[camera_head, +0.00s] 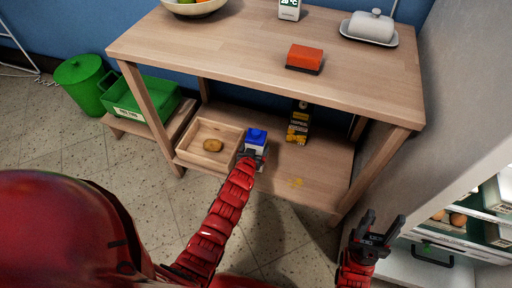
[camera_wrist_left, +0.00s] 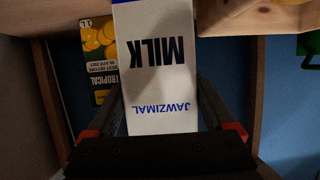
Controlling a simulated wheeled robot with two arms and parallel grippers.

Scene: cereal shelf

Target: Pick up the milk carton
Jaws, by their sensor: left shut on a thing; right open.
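The milk carton (camera_head: 256,138), white with a blue top, stands on the lower shelf of the wooden table, just right of a wooden tray. My left gripper (camera_head: 252,156) reaches in from the front and is shut on the carton. My right gripper (camera_head: 378,228) is open and empty, in front of the table's right side.
The wooden tray (camera_head: 228,134) holds a brown potato-like item (camera_head: 213,145). A yellow and black tropical juice carton (camera_head: 298,124) stands on the lower shelf to the right. The tabletop (camera_head: 230,62) is overhead. A table leg (camera_head: 365,172) and an open fridge (camera_head: 470,215) are at right.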

